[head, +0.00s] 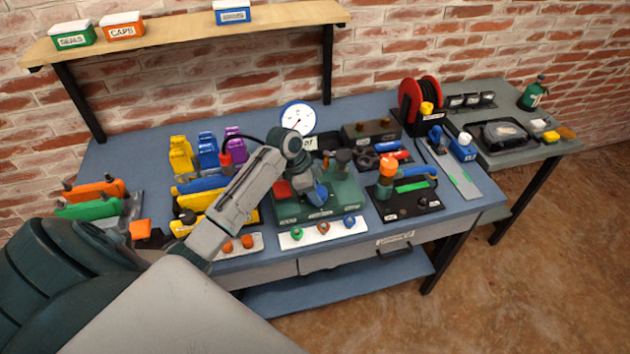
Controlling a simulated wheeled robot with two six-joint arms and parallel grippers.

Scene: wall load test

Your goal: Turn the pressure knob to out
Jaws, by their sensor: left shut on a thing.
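My left gripper (309,184) reaches down over the green test unit (345,201) in the middle of the bench. It is shut on a part of that unit, apparently the pressure knob. A blue part (319,194) shows right at the fingertips; the wrist covers much of the rest, so the knob's setting cannot be read. A white round dial gauge (298,117) stands behind the unit, with a small partly covered label below it. My right gripper is not in view.
A strip with several small coloured knobs (323,232) lies before the unit. A black plate with an orange-topped fixture (405,205) stands to its right. Yellow, blue and purple bins (207,148) stand behind my left forearm. A red reel (420,98) is at the back right.

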